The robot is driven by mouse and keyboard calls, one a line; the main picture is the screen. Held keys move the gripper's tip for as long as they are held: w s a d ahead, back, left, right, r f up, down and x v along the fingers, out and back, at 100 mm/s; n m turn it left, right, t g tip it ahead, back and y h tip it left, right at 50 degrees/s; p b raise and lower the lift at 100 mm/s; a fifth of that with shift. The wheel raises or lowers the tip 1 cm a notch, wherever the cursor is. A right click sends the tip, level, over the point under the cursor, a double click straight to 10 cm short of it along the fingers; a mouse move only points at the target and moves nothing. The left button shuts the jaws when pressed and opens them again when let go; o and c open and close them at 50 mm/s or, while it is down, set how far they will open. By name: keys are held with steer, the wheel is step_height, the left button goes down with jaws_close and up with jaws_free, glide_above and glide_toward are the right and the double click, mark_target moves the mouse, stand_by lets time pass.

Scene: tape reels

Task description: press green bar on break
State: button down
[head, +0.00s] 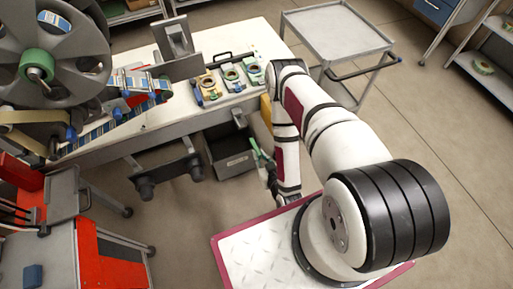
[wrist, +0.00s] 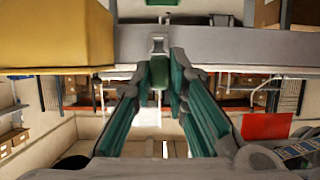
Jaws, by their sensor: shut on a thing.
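My gripper (wrist: 158,85) has green-padded fingers that converge in the wrist view. A green bar (wrist: 157,73) sits between the fingertips, just under a small grey metal fitting (wrist: 158,45) on a grey beam. The fingers are closed on this bar. In the head view, my gripper (head: 259,157) is low beside the front side of the bench, partly hidden by my arm. The bar cannot be made out there.
The white bench (head: 150,122) carries a reel machine and several small tape reels (head: 232,77). A dark bin (head: 230,155) stands under it. A yellow block (wrist: 55,35) is close at upper left in the wrist view. A grey cart (head: 335,35) stands behind.

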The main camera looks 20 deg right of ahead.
steer(key=shift+s, duration=0.4)
steer(key=w+b, duration=0.1)
steer(key=w, duration=1.5)
steer(key=shift+d+f, duration=0.15)
steer(key=shift+f, duration=0.3)
stand_by(1.2)
steer(key=shift+w+r, duration=0.1)
